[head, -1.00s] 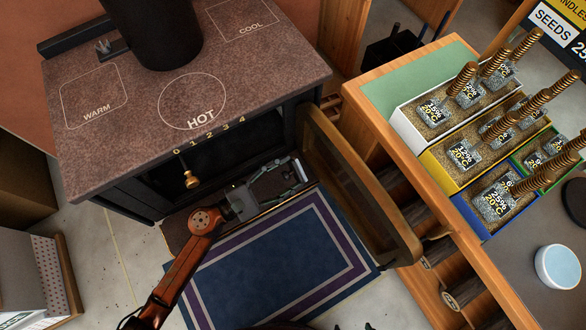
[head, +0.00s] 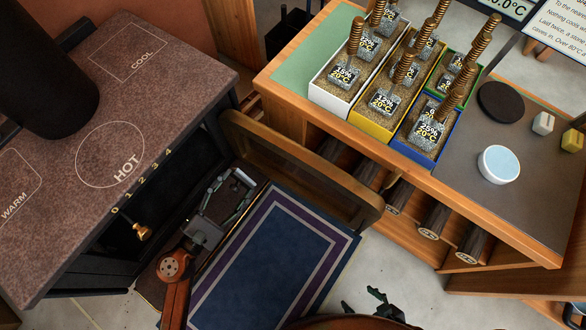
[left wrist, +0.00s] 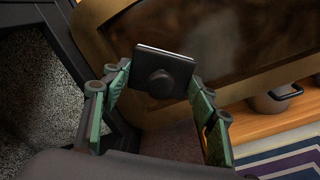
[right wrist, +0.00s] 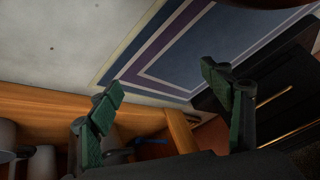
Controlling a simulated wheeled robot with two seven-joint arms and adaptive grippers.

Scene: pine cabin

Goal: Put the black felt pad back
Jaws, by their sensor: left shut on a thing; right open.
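My left gripper (head: 236,186) is low in front of the stove, beside its open door. In the left wrist view its fingers (left wrist: 158,82) are shut on a dark square plate (left wrist: 178,64) with a round knob. I cannot tell whether this plate is the black felt pad. A flat black round disc (head: 501,102), which may be the pad, lies on the grey part of the counter, behind a pale-blue-topped round tub (head: 498,164). My right gripper (head: 385,304) is at the bottom of the head view. Its fingers (right wrist: 162,82) are apart and empty in the right wrist view.
The open stove door (head: 300,172) stands between stove (head: 185,92) and counter (head: 330,118). White, yellow, blue and green boxes with spring-handled blocks stand on the counter. A white and a yellow cube sit at right. Logs lie below. A blue rug (head: 272,258) covers the floor.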

